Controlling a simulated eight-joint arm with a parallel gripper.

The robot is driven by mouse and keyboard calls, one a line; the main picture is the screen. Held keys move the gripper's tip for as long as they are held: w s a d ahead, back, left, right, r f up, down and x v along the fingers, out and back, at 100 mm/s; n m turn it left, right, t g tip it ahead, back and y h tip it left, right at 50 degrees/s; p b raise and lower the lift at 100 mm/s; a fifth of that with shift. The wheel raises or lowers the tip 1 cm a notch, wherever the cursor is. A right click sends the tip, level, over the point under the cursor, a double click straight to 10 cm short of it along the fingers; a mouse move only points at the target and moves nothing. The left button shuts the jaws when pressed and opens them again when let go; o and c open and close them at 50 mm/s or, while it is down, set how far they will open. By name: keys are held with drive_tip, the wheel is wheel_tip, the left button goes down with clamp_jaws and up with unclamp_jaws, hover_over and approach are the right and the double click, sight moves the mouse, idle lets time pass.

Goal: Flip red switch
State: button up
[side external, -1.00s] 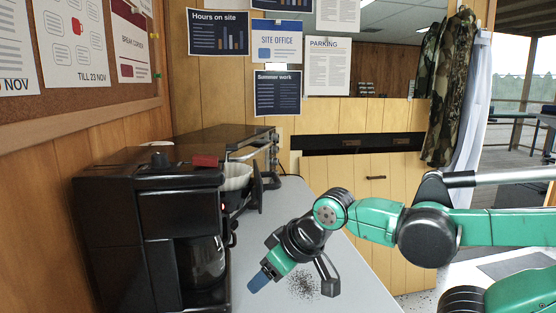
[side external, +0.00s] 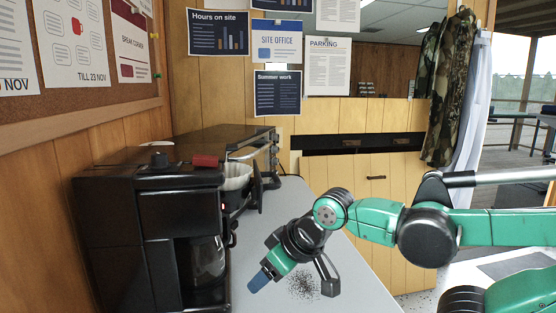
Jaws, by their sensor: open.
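A red switch-like part (side external: 205,160) sits on the top front edge of the black coffee machine (side external: 110,225), at the left of the side view. A small red spot also shows lower on the machine's right side. My gripper (side external: 262,280) points down and left over the grey counter, right of the machine and well below the red part. Its blue fingertip is apart from the machine. It is open, with nothing seen in it.
A glass carafe (side external: 207,260) stands in the machine's lower bay. Dark grounds (side external: 303,286) lie scattered on the counter (side external: 350,285) near my gripper. A wooden wall closes off the left.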

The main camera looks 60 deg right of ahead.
drive_tip(key=shift+c, duration=0.2)
drive_tip(key=c, duration=0.3)
drive_tip(key=shift+r, duration=0.35)
drive_tip(key=c, duration=0.4)
wheel_tip(320, 180, up, 26)
drive_tip(key=shift+r, duration=0.15)
clamp_jaws()
drive_tip(key=d+m+y, duration=0.4)
drive_tip(key=d+m, duration=0.2)
drive_tip(key=m, duration=0.8)
drive_tip(key=d+m+y, duration=0.4)
drive_tip(key=d+m, duration=0.2)
drive_tip(key=m, duration=0.7)
drive_tip(key=shift+h, duration=0.3)
drive_tip(key=shift+w+f, duration=0.2)
drive_tip(key=shift+f, duration=0.95)
drive_tip(key=shift+w+f, duration=0.15)
drive_tip(key=shift+f, duration=1)
